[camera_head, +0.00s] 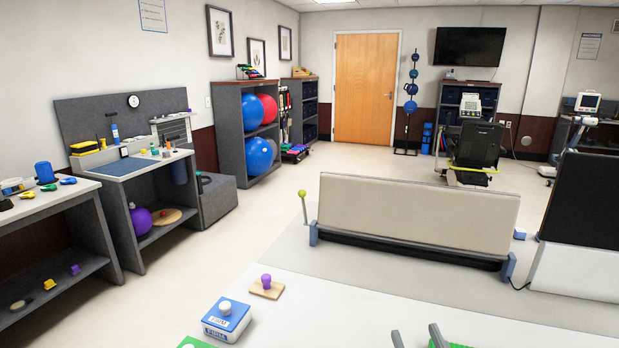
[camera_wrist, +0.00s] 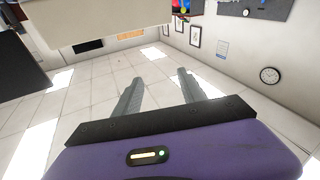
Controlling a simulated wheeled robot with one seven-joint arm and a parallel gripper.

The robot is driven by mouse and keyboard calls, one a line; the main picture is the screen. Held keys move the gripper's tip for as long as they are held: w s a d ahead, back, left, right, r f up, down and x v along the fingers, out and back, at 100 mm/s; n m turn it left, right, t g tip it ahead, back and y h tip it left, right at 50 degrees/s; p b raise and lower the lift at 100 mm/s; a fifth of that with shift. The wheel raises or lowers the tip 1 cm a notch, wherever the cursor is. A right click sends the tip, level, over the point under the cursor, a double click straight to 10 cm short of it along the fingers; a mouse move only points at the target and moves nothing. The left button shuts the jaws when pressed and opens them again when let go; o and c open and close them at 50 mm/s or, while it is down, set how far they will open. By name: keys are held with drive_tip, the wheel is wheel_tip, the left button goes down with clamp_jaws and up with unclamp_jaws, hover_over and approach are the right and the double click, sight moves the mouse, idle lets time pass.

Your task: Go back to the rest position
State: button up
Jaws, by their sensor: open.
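My gripper (camera_head: 418,338) shows only by its two grey fingertips at the bottom edge of the head view, over the white tabletop. In the wrist view my gripper (camera_wrist: 160,78) has its two fingers apart, with nothing between them. That view appears upside down, with the ceiling panels filling its lower and middle part. The rest of my arm is out of the head view.
A blue box (camera_head: 226,322) with a white knob and a wooden board with a purple knob (camera_head: 266,283) lie left of my gripper. A green object (camera_head: 458,345) is close by on the right. A beige panel (camera_head: 418,212) stands beyond.

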drive_tip(key=s+d+f+m+g, duration=0.1)
drive_tip(key=s+f, duration=0.3)
drive_tip(key=s, duration=1.4)
drive_tip(key=s+d+f+m+g+h, duration=0.1)
drive_tip(key=s+f+g, duration=0.3)
drive_tip(key=s, duration=1.4)
drive_tip(key=shift+s+f, duration=0.3)
drive_tip(key=shift+f, duration=0.4)
